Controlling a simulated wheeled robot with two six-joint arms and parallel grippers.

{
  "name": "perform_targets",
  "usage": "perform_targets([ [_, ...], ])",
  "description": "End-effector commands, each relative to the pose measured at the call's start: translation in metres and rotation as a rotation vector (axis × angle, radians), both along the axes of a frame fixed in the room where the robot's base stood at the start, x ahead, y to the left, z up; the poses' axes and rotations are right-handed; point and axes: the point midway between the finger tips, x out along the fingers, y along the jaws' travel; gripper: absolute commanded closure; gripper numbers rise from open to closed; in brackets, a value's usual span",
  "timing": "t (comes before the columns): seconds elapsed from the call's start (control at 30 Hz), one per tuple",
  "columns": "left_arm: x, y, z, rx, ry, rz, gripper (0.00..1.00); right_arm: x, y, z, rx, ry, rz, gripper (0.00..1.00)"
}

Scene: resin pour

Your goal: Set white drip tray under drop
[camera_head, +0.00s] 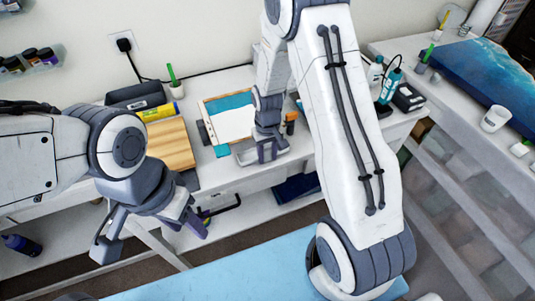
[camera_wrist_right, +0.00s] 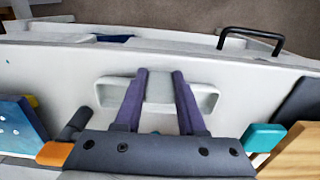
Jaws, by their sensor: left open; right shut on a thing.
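The white drip tray (camera_wrist_right: 206,98) is a shallow pale trough in the right wrist view. In the head view its pale side (camera_head: 245,156) shows at the front edge of the back bench, partly hidden by my right gripper. My right gripper (camera_wrist_right: 160,72) is shut on the tray, its two purple fingers reaching over the middle of it. In the head view the right gripper (camera_head: 268,153) points down at the bench front. My left gripper (camera_head: 148,236) is open and empty in front of the bench, at lower left. I cannot make out a drop.
A framed teal-and-white panel (camera_head: 233,118) and a wooden board (camera_head: 170,143) lie on the back bench (camera_head: 212,172). A blue slab (camera_head: 485,65) and a white cup (camera_head: 495,118) are on the right bench. A black handle (camera_wrist_right: 270,38) shows below the bench edge.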

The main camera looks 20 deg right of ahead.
Motion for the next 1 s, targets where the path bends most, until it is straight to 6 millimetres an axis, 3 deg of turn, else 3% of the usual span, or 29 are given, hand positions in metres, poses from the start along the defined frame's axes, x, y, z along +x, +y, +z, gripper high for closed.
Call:
perform_targets([
  [0.1,0.000,0.000,-0.004,0.000,0.000,0.000,0.50,0.000,0.000,-0.005,0.000,0.000,0.000,1.00],
  [0.13,0.000,0.000,-0.002,0.000,0.000,0.000,0.50,0.000,0.000,-0.003,0.000,0.000,0.000,0.49],
  [0.2,0.000,0.000,-0.002,0.000,0.000,0.000,0.50,0.000,0.000,-0.003,0.000,0.000,0.000,0.31],
  [0.63,0.000,0.000,-0.002,0.000,0.000,0.000,0.50,0.001,0.000,0.006,0.000,-0.004,0.000,0.31],
  [0.77,0.000,0.000,-0.007,0.000,0.000,0.000,0.50,0.001,0.000,0.027,0.000,-0.007,0.000,0.31],
  [1.0,0.000,0.000,-0.017,0.000,0.000,-0.001,0.50,0.001,0.000,0.079,0.000,-0.007,0.000,0.31],
])
